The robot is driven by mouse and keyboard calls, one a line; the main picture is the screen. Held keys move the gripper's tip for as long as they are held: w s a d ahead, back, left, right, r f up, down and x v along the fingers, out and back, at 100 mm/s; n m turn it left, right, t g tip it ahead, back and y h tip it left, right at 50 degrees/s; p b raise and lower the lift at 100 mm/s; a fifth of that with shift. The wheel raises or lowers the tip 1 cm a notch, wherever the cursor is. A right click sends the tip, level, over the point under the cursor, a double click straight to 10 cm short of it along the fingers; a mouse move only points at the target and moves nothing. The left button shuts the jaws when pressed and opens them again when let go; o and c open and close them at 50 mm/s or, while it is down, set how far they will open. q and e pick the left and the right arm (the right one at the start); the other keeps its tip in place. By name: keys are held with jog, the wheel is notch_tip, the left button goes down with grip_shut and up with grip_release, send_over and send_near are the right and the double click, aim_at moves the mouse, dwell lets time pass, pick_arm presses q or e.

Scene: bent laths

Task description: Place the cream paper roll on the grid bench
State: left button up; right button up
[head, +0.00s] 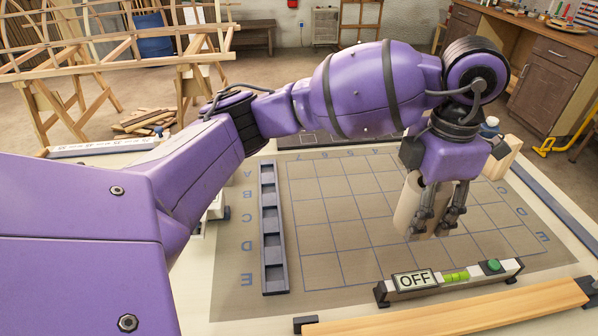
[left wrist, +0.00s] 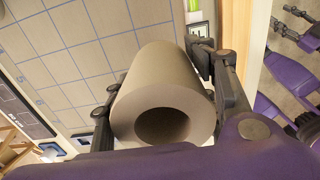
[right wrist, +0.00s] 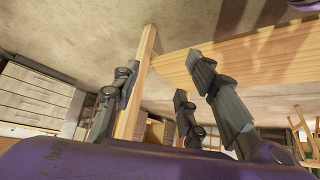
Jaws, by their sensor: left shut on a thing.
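The cream paper roll (head: 408,203) is a thick tube, held over the right part of the grid. My left gripper (head: 436,222) is shut around it from above. The left wrist view shows the roll (left wrist: 160,85) end-on with its dark hollow core, between the fingers of that gripper (left wrist: 165,100). The grid bench (head: 325,240) has a brown top with blue lines, letters and numbers. I cannot tell whether the roll's lower end touches it. My right gripper (right wrist: 160,100) shows only in the right wrist view, with its fingers apart; nothing is clearly held.
A dark compartment strip (head: 272,230) lies along the grid's left side. A bar with an OFF sign (head: 415,281) and a green button stands at the front, beside a wooden lath (head: 450,308). A pale wooden block (head: 502,158) stands behind the gripper. The grid's middle is clear.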

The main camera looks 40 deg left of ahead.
pick_arm(q)
jog(key=shift+w+a, duration=0.1)
jog(key=shift+w, duration=0.2)
jog(key=shift+s+a, duration=0.15)
jog(key=shift+a, duration=0.15)
jog(key=s+a+f, duration=0.2)
jog(key=a, duration=0.1)
jog(key=s+a+f+p, duration=0.1)
jog(key=s+a+f, duration=0.1)
jog(key=a+f, duration=0.1)
jog(key=s+a+f, duration=0.2)
jog(key=a+f, duration=0.1)
jog(key=a, duration=0.1)
jog(key=shift+s+a+f+p, duration=0.25)
jog(key=shift+s+a+p, duration=0.05)
jog(key=shift+s+p, duration=0.1)
jog(key=shift+s+a+f, duration=0.1)
jog(key=shift+a+f, duration=0.2)
jog(key=shift+f, duration=0.1)
notch_tip(320, 180, down, 3)
jog(key=shift+f, duration=0.2)
